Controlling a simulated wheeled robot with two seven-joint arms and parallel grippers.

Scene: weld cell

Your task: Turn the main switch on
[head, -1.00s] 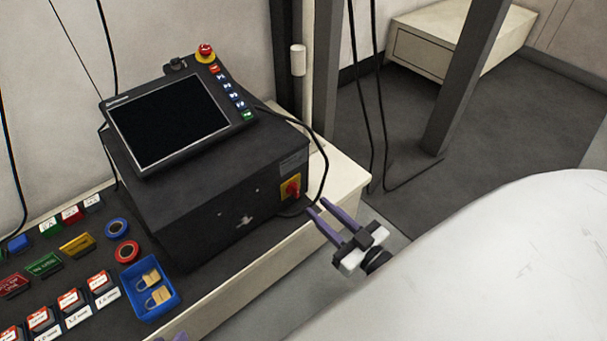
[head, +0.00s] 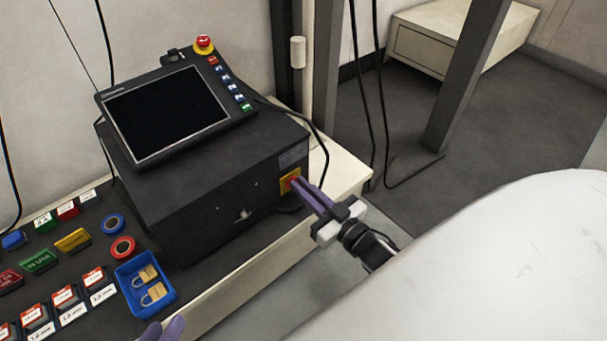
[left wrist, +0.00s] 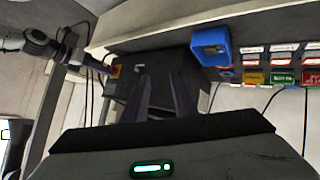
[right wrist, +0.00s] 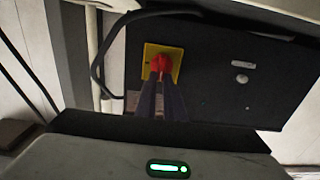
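The main switch is a red rotary knob (right wrist: 160,64) on a yellow plate (right wrist: 176,52), on the side of the black control box (head: 205,195). In the head view, the plate (head: 286,184) shows beside my fingertips. My right gripper (right wrist: 160,85) has its two purple fingers close together on the knob, with red showing between them. The fingers partly hide the knob, so I cannot tell its exact angle. My left gripper (left wrist: 162,85) is empty, its fingers apart. Only its fingertips (head: 165,330) show at the bottom of the head view.
A dark screen panel (head: 165,115) with a red emergency button (head: 203,43) sits on the box. A blue tray (head: 132,303) with padlocks, tape rolls and coloured tags lie on the bench. A black cable (head: 325,150) loops close to the switch.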

